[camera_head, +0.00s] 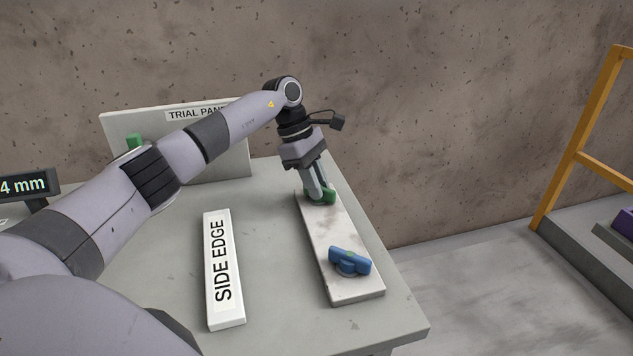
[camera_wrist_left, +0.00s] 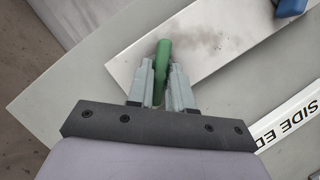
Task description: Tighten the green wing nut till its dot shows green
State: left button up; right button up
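The green wing nut (camera_head: 331,194) sits at the far end of the pale stone slab (camera_head: 322,229). My left gripper (camera_head: 320,196) points down onto it. In the left wrist view the left gripper's fingers (camera_wrist_left: 162,75) lie close on both sides of the green wing nut (camera_wrist_left: 162,52), with no clear gap, so it looks gripped. The dot of the green wing nut is hidden, so its colour cannot be told. My right gripper is in neither view.
A white bar marked "SIDE EDGE" (camera_head: 222,285) lies left of the slab on the grey table (camera_head: 272,290). A panel (camera_head: 232,143) stands behind my left arm, and a display reading "4 mm" (camera_head: 25,186) is at the left. A yellow rail (camera_head: 568,150) stands beyond the table at the right.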

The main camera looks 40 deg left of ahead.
pick_arm(q)
jog(key=shift+o, duration=0.9)
jog(key=shift+f, duration=0.15)
jog(key=v, duration=0.7)
